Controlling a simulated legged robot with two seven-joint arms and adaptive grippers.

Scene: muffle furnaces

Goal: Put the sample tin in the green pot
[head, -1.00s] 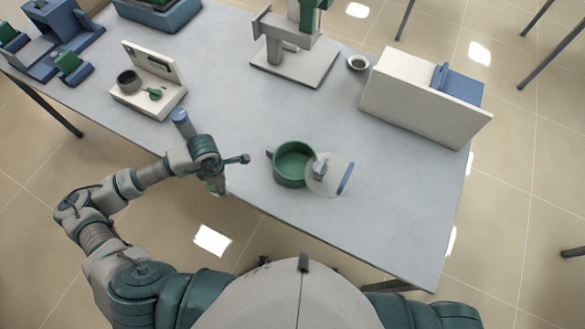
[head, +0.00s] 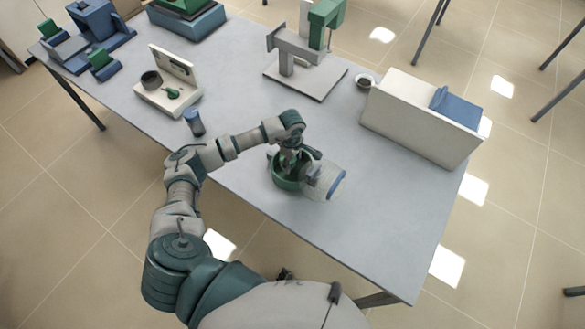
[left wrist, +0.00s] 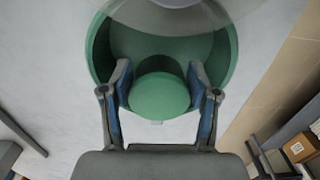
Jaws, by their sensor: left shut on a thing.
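The green pot (head: 283,184) stands on the table near its front edge, and it also shows in the left wrist view (left wrist: 225,48). My left gripper (head: 298,157) reaches over the pot from the left, pointing down. In the left wrist view the gripper (left wrist: 160,92) is shut on the sample tin (left wrist: 160,97), a round green-topped thing between its two fingers. The tin appears over or within the pot's opening at its near side; its exact height is unclear. In the head view the gripper hides most of the tin. My right gripper is out of view.
A clear lid (head: 328,182) with a blue edge lies at the pot's right side, partly overlapping it. A blue-topped container (head: 194,122) stands left of my forearm. A white box (head: 420,120) and a grey stand (head: 300,75) are farther back. The front right table is clear.

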